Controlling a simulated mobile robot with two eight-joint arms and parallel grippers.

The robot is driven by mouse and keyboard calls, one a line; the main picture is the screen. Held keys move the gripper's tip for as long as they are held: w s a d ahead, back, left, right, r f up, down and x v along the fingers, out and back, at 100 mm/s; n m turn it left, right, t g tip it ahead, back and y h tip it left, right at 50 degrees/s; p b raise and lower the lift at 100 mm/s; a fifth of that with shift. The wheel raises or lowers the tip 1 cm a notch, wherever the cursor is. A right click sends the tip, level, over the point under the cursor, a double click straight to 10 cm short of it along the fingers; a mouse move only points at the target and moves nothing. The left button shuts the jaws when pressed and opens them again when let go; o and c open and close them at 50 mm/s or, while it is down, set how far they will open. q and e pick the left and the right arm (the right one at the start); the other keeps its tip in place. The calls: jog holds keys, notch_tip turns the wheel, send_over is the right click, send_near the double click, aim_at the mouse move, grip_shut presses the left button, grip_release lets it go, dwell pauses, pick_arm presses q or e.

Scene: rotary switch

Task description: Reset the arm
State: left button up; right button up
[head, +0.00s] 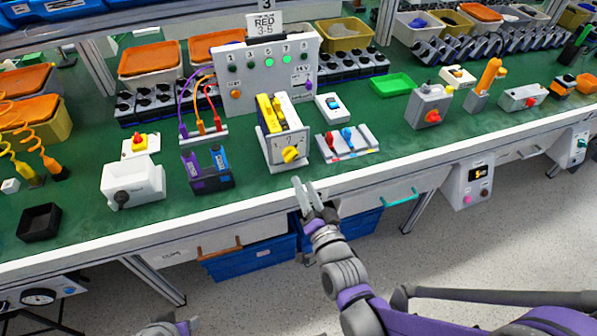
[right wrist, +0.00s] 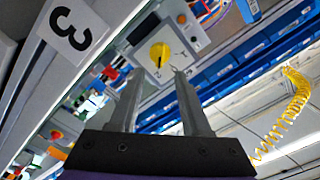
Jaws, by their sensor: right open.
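The rotary switch is a white box with a yellow knob (head: 291,154) on its front face, near the front edge of the green bench. Yellow and dark blocks sit on top of the box. My right gripper (head: 304,184) is open and empty, in front of the bench edge, a little below and apart from the knob. In the right wrist view the yellow knob (right wrist: 160,55) shows beyond the open fingers (right wrist: 155,72), with number marks on the pale plate around it.
A red and blue lever unit (head: 348,142) stands right of the switch, and a purple and blue block unit (head: 207,168) stands left. Behind is a grey panel (head: 268,70) with lit green lamps.

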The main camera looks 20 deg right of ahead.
jog(key=shift+s, duration=1.2)
jog(key=s+d+f+n+g, duration=0.1)
jog(key=s+f+n+g, duration=0.4)
jog(key=s, duration=0.3)
jog(key=s+d+f+n+g, duration=0.2)
jog(key=s+f+n+g, duration=0.15)
jog(key=s+g, duration=0.45)
pick_arm(q)
notch_tip(320, 180, up, 17)
jog(key=w+p, duration=0.2)
jog(key=p, duration=1.3)
jog(key=shift+t, duration=0.4)
pick_arm(e)
notch_tip(320, 180, up, 16)
jog(key=w, duration=0.1)
jog(key=shift+h, duration=0.3)
